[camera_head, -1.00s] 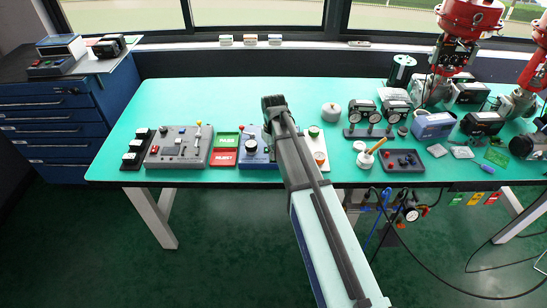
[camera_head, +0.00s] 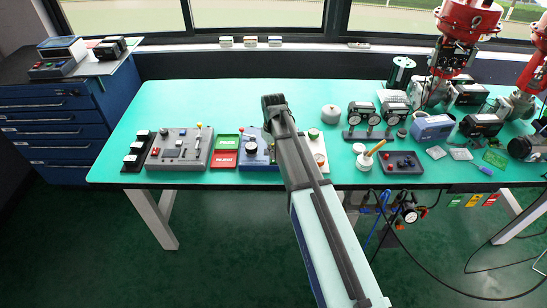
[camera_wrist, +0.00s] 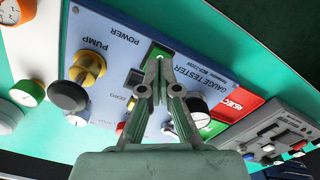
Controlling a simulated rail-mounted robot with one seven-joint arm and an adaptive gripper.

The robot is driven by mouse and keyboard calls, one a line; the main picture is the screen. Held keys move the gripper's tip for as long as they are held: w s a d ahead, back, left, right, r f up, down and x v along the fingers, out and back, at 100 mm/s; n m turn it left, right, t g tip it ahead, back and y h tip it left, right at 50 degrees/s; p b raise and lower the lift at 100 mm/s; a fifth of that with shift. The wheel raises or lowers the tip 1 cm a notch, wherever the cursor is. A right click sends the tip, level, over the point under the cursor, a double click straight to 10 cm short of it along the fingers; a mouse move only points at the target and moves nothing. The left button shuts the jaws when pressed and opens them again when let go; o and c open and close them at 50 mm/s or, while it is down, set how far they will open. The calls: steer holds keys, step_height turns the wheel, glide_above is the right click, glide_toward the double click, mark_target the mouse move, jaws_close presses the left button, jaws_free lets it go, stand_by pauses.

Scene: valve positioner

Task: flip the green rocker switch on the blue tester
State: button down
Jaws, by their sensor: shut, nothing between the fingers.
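The blue tester, marked GAUGE TESTER, fills the middle of the wrist view (camera_wrist: 110,50). In the head view the tester (camera_head: 257,160) lies near the bench's front edge, partly covered by my arm. The green rocker switch (camera_wrist: 156,50) shows in the wrist view beside the POWER label, partly hidden behind my fingers. My gripper (camera_wrist: 160,64) is shut and empty, with its fingertips over the lower part of the switch. I cannot tell whether they touch it, or which way the rocker is tilted. In the head view my arm hides the switch.
On the tester are a black knob with a brass stem (camera_wrist: 70,95) and a round gauge (camera_wrist: 197,105). Green and red trays (camera_head: 223,160) and a grey control box (camera_head: 180,149) lie left of the tester. A white panel (camera_head: 318,150) lies to its right.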

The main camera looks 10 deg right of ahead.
mark_target(274, 161)
steer(key=shift+r+p, duration=1.35)
steer(key=shift+r, duration=1.05)
steer(key=s+d+f+m+g+b, duration=0.1)
steer(key=s+f+g, duration=0.1)
steer(key=s+f, duration=1.3)
steer(key=s+f+m+g+b, duration=0.1)
steer(key=s+f+m+g, duration=0.15)
steer(key=s+f, duration=1.2)
steer(key=s+d+f+g+b, duration=0.15)
steer(key=s+f, duration=0.65)
steer(key=s, duration=1.3)
step_height(274, 161, down, 22)
steer(key=b, duration=2)
steer(key=shift+a+r+g+b, duration=0.15)
steer(key=shift+r+g+b, duration=0.05)
steer(key=shift+g+b, duration=0.2)
